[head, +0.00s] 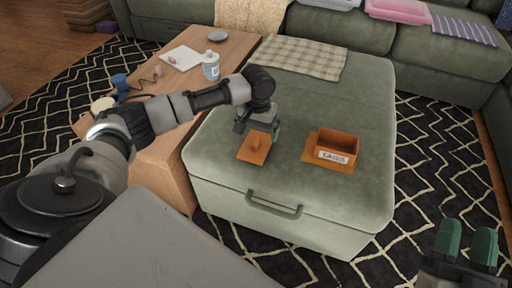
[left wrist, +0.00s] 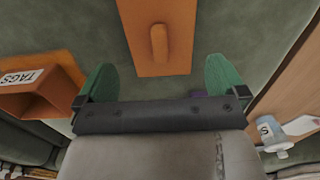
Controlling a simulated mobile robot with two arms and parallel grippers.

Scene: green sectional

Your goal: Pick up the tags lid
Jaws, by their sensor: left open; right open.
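The tags lid (head: 252,152) is a flat orange rectangle with a raised knob, lying on the green ottoman (head: 300,85). In the left wrist view the lid (left wrist: 178,40) lies ahead of the fingers, its ridge-like knob (left wrist: 159,43) between their lines. My left gripper (head: 263,130) is open and empty, above and just behind the lid; its green fingertips also show in the left wrist view (left wrist: 162,78). The orange box labelled TAGS (head: 337,148) stands open on the ottoman, right of the lid. My right gripper (head: 466,243) is open and empty at the lower right.
A wooden table (head: 236,50) left of the ottoman holds a white-and-blue bottle (head: 211,66), a paper (head: 182,58) and a grey dish (head: 218,37). A checked cloth (head: 301,57) covers the ottoman's far end. Its surface around the lid and box is clear.

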